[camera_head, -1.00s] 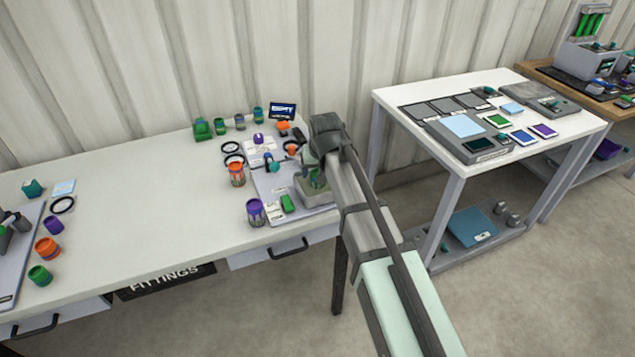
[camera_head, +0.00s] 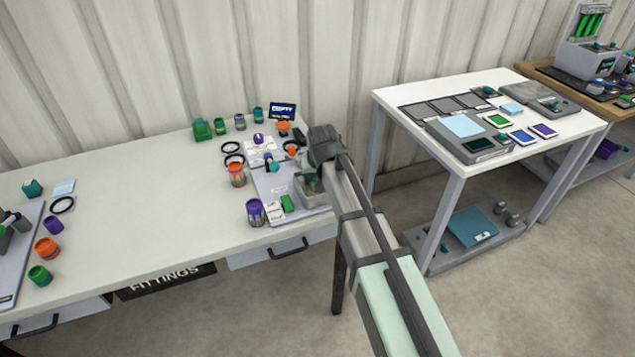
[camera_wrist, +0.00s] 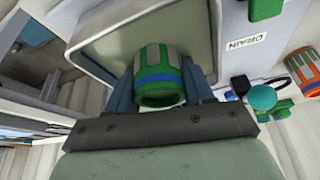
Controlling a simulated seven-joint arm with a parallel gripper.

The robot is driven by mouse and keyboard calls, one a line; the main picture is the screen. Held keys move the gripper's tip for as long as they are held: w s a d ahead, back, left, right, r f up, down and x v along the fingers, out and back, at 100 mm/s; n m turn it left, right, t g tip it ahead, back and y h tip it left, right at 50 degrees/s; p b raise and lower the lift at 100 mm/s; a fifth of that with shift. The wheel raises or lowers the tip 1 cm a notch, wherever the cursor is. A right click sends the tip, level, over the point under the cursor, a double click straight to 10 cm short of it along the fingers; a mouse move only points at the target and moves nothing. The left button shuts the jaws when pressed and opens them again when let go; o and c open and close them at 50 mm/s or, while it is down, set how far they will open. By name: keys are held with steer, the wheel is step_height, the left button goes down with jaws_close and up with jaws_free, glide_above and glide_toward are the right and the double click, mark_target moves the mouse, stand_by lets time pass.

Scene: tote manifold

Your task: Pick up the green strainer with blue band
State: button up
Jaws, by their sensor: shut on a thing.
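The green strainer with blue band (camera_wrist: 160,78) is in the wrist view, a green and grey striped cylinder with a blue ring near its open lower end. My gripper (camera_wrist: 162,70) is shut on it, with one finger on each side. The strainer is in front of a grey box (camera_wrist: 112,22), and I cannot tell whether it touches the box. In the head view my gripper (camera_head: 314,178) is at the grey box (camera_head: 303,195) at the right end of the white table, and my wrist hides most of the strainer.
A purple cylinder (camera_head: 255,212), an orange cylinder (camera_head: 237,174) and a small green block (camera_head: 288,203) are left of the box. The table's (camera_head: 140,200) middle is clear.

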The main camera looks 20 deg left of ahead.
steer(key=c, duration=0.4)
step_height(320, 180, up, 9)
steer(key=shift+w+a+r, duration=0.1)
steer(key=shift+a+r, duration=0.15)
steer(key=shift+r, duration=0.05)
steer(key=w+a+n, duration=0.1)
steer(key=a+n, duration=0.1)
steer(key=a, duration=0.8)
steer(key=w+a+f+n+g+y, duration=0.1)
steer(key=a+n, duration=0.1)
steer(key=a, duration=0.9)
steer(key=w+a+f+n, duration=0.1)
steer(key=a+n, duration=0.1)
steer(key=a, duration=0.9)
steer(key=shift+a+f+g+y, duration=0.15)
steer(key=shift+f+g+y, duration=0.15)
steer(key=shift+g, duration=0.1)
